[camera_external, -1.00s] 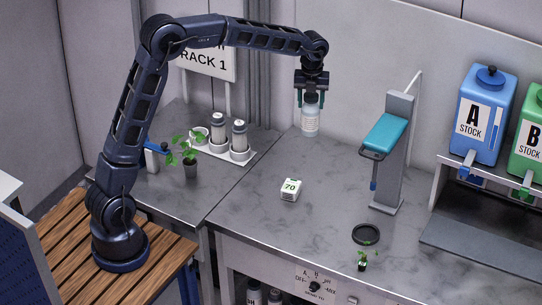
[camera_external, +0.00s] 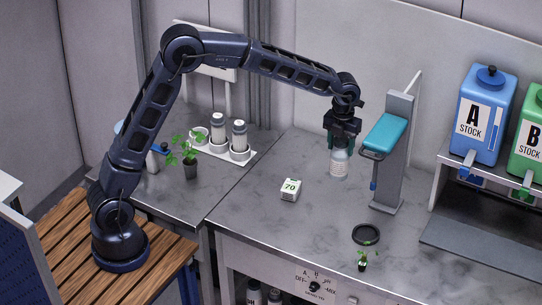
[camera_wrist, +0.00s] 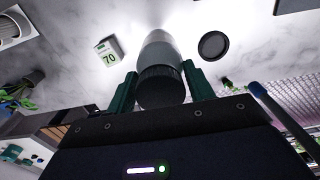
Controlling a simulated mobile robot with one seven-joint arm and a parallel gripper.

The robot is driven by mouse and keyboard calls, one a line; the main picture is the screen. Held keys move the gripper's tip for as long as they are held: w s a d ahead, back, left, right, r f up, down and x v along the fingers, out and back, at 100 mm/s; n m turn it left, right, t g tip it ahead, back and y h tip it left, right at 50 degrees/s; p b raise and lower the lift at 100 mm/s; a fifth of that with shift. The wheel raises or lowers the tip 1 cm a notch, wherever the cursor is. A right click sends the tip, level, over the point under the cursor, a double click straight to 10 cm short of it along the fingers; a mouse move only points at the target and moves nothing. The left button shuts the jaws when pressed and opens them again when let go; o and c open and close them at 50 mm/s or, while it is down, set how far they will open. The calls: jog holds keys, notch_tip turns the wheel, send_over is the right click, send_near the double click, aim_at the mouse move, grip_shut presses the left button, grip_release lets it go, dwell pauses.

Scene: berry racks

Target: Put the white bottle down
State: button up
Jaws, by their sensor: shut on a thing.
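The white bottle (camera_external: 339,163) hangs upright below my gripper (camera_external: 341,146) in the external view, left of the stand with the teal head. My gripper is shut on the bottle's upper end. In the wrist view the bottle (camera_wrist: 160,50) with its dark ribbed cap sits between the two green fingers of my gripper (camera_wrist: 162,88). I cannot tell for sure whether its bottom touches the grey marbled bench (camera_external: 290,232) or is a little above it.
A white block marked 70 (camera_external: 290,189) lies left of the bottle. The teal-headed stand (camera_external: 392,150) is close on the right. A white rack (camera_external: 250,159) holds grey-capped bottles. Bench between is clear.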

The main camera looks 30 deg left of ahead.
aim_at(338, 177)
notch_tip(338, 177, down, 13)
jog(key=shift+c, duration=0.2)
dwell(0.4)
jog(key=o, duration=1.5)
jog(key=shift+f, duration=0.1)
jog(key=shift+o, duration=0.2)
